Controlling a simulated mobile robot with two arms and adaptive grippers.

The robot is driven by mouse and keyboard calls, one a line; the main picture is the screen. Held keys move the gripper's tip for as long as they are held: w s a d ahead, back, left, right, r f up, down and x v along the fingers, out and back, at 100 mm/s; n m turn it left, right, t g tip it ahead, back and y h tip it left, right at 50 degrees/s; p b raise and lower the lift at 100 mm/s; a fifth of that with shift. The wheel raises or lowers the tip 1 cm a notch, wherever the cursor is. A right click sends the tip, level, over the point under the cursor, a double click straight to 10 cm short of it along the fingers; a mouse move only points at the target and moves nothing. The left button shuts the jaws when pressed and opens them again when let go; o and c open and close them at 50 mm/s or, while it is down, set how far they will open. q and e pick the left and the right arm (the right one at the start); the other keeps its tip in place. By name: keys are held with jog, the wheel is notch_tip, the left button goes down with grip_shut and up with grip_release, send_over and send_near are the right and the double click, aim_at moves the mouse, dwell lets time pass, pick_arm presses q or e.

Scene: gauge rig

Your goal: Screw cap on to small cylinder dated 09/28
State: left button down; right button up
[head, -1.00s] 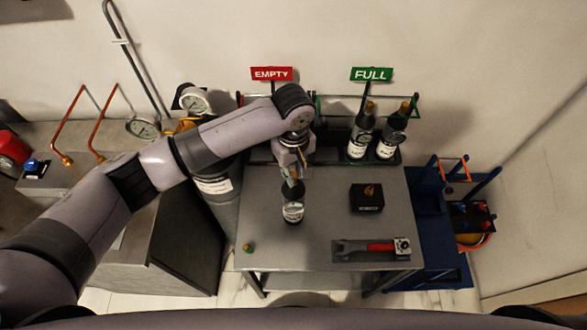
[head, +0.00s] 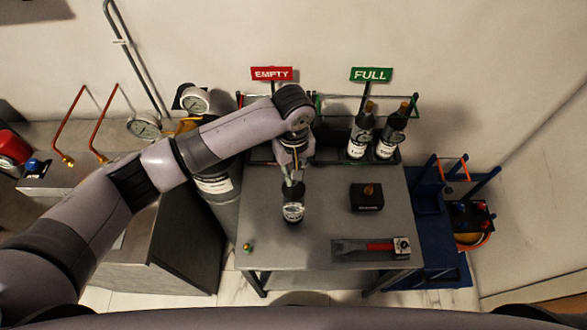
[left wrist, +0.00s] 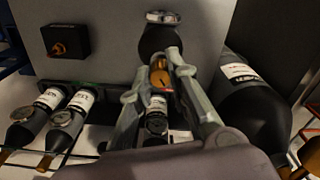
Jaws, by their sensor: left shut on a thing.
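A small black cylinder (head: 293,212) with a white label stands on the grey table, below my left gripper (head: 291,178). In the left wrist view the same cylinder (left wrist: 160,40) lies just beyond the fingertips. There my left gripper (left wrist: 159,66) is shut on a brass piece (left wrist: 160,77) at the cylinder's top. I cannot tell whether this piece is the cap or the valve, or how it is seated. The label's date is too small to read. My right gripper is not in view.
A black box (head: 366,198) with a brass part stands right of the cylinder. A red-handled wrench (head: 381,247) lies at the front right. A small green-and-orange piece (head: 247,247) sits at the front left corner. Two cylinders (head: 361,133) stand under the FULL sign (head: 371,74).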

pick_arm(q)
jog(key=m, duration=0.2)
jog(key=shift+f+m, duration=0.1)
jog(key=shift+m, duration=0.3)
jog(key=m, duration=0.2)
jog(key=shift+m, duration=1.6)
jog(key=m, duration=0.3)
jog(key=shift+m, duration=1.1)
jog(key=shift+s, duration=0.1)
